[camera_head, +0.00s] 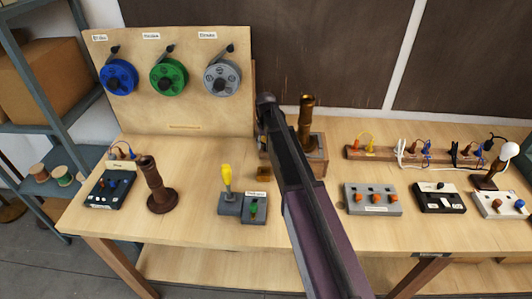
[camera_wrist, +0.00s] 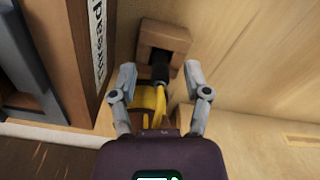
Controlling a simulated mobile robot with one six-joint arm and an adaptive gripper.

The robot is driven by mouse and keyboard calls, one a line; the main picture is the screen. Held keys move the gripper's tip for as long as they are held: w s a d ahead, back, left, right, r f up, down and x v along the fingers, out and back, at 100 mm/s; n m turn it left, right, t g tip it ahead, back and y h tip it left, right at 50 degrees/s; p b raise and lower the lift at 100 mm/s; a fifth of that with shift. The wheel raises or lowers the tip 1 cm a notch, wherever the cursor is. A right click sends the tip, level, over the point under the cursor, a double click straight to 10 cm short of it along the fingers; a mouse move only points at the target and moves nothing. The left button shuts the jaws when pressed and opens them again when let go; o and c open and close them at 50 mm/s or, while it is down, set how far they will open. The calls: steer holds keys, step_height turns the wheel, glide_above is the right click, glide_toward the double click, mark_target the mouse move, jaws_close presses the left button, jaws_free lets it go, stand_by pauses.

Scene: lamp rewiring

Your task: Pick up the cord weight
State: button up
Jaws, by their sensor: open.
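In the wrist view, my gripper (camera_wrist: 160,92) is open, with one finger on each side of a dark upright piece and a yellow curved piece (camera_wrist: 150,104). A small brown block (camera_wrist: 162,40) lies just beyond the fingertips. I see no clear contact with the fingers. In the head view my arm hides the gripper's fingers.
The wooden box (camera_head: 316,160) with a brass tube (camera_head: 307,118) stands close beside the gripper. The pegboard with spools (camera_head: 184,108) rises behind. A yellow-topped switch (camera_head: 228,200) and a dark brown post (camera_head: 160,196) stand left. Wired blocks (camera_head: 373,198) stand right.

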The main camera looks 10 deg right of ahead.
steer(key=shift+f, duration=0.45)
stand_by(0.3)
jaws_close()
